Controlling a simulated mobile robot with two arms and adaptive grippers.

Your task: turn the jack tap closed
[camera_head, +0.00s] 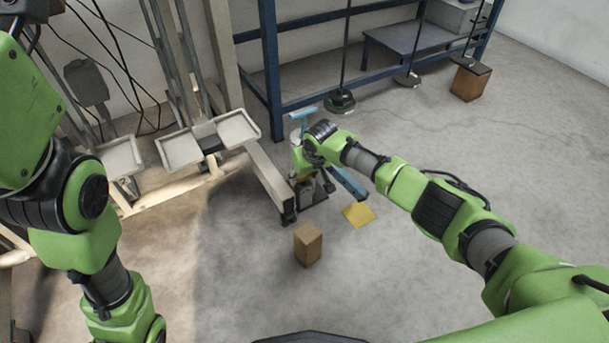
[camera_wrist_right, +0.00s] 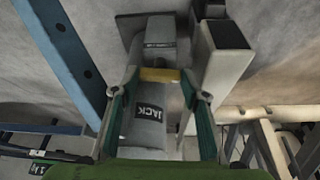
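The jack stands on the floor beside a pale frame leg; its light blue T-shaped top (camera_head: 302,114) shows behind my right wrist in the head view. In the right wrist view its grey body (camera_wrist_right: 150,124) carries a JACK label. The yellow tap (camera_wrist_right: 160,75) is a short bar lying across the body. My right gripper (camera_wrist_right: 160,88) is open, with one finger on each side of the body and the tap's ends between the fingertips. I cannot tell whether the fingers touch the tap. My left gripper is out of view.
A pale post (camera_wrist_right: 210,70) stands close to the right finger. A blue bar (camera_head: 348,182) and a yellow floor patch (camera_head: 359,214) lie beside the jack. A wooden block (camera_head: 308,244) stands in front. A blue rack (camera_head: 272,60) is behind. The floor at right is mostly clear.

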